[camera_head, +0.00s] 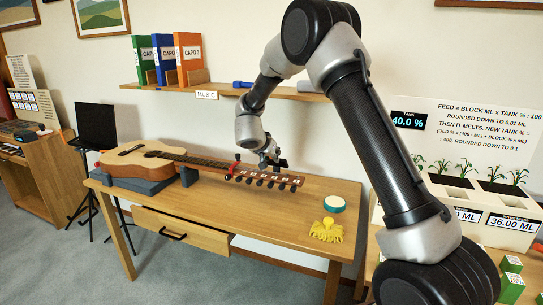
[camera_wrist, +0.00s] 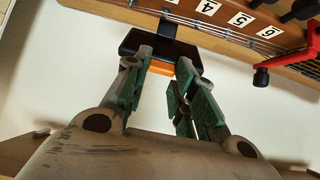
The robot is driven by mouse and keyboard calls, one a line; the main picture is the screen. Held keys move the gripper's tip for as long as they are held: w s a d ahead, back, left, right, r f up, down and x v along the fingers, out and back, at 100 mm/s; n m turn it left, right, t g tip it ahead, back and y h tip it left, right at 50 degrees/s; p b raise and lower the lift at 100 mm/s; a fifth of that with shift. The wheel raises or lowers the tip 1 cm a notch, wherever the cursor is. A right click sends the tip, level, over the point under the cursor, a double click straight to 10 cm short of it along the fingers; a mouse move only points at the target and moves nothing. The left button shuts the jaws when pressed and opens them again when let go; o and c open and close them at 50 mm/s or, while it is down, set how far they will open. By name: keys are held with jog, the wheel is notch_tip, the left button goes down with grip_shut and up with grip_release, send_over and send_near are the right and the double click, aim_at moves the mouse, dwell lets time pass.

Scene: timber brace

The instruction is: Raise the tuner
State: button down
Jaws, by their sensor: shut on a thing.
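The tuner (camera_wrist: 150,45) is a small black block with a black stem at the edge of the guitar's headstock in the wrist view. My gripper (camera_wrist: 167,68) has its green-padded fingers closed on the tuner, and an orange patch shows between them. In the head view my gripper (camera_head: 270,160) is just above the headstock (camera_head: 268,180), and the dark tuner (camera_head: 282,162) shows beside it. The guitar (camera_head: 145,162) lies on its back with its neck pointing right. Whether the tuner is tilted up or folded is hard to tell.
A red capo (camera_head: 234,168) is on the neck, near the gripper; it also shows in the wrist view (camera_wrist: 312,45). A yellow cloth (camera_head: 327,230) and round tin (camera_head: 334,204) lie right. A shelf (camera_head: 225,88) runs above.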

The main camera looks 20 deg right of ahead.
jog(key=shift+w+r, duration=0.1)
jog(key=shift+r, duration=0.05)
jog(key=c, duration=1.2)
grip_release()
jog(key=shift+o, duration=0.2)
jog(key=v, duration=1.2)
jog(key=shift+c, duration=0.4)
